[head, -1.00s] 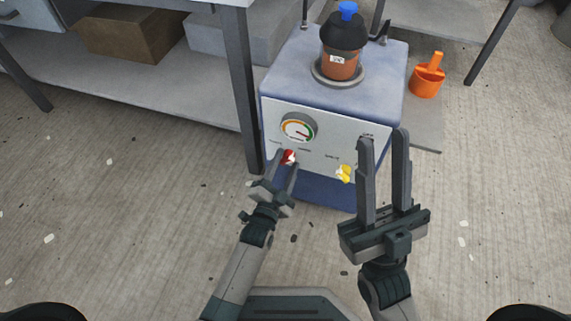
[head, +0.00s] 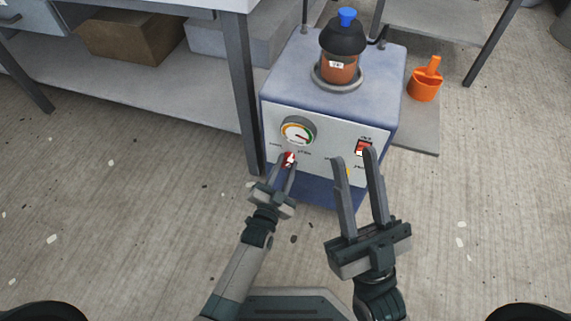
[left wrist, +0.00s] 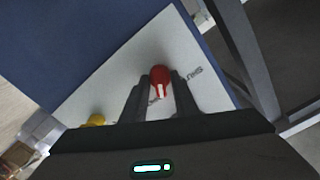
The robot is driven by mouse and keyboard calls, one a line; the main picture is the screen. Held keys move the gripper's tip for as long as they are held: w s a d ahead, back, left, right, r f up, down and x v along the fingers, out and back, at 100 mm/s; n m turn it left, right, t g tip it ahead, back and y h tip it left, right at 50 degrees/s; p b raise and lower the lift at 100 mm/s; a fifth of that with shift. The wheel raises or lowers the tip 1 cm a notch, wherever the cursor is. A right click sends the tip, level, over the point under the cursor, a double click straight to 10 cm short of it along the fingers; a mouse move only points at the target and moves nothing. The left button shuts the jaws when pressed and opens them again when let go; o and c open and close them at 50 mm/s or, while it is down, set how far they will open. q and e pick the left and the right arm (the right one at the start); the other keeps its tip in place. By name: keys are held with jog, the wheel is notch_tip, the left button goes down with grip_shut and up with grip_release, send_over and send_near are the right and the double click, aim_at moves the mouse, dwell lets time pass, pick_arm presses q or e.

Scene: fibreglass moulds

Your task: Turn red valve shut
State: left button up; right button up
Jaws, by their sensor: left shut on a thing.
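The red valve (head: 289,158) is a small red knob with a white mark, low on the white front panel of a blue machine (head: 333,88). My left gripper (head: 284,170) is shut on the red valve; the left wrist view shows the red knob (left wrist: 160,76) between its fingers, with its white mark pointing toward the gripper. My right gripper (head: 353,156) is open and empty in front of the panel's right side. It mostly hides the yellow valve, which shows in the left wrist view (left wrist: 96,120).
A round gauge (head: 298,131) sits above the red valve and a red switch (head: 362,147) at the panel's right. A jar with a black lid (head: 341,50) stands on top. A table leg (head: 243,95) is close at left. An orange scoop (head: 426,84) is at right.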

pick_arm(q)
jog(key=n+p, duration=0.1)
jog(key=n, duration=0.1)
jog(key=shift+n, duration=0.4)
jog(key=n+p, duration=0.1)
jog(key=n, duration=0.1)
jog(key=shift+n, duration=0.3)
jog(key=shift+a+n, duration=0.1)
jog(key=shift+n, duration=1.7)
jog(key=n, duration=0.2)
jog(key=shift+n, duration=1.9)
pick_arm(e)
notch_tip(320, 180, down, 6)
jog(key=w+a+g, duration=0.1)
jog(key=a+g, duration=0.1)
jog(key=g, duration=0.2)
jog(key=shift+a+g+h, duration=0.15)
jog(key=shift+g+h, duration=0.15)
jog(key=shift+h, duration=0.1)
pick_arm(q)
jog(key=o, duration=1.1)
jog(key=shift+c, duration=0.2)
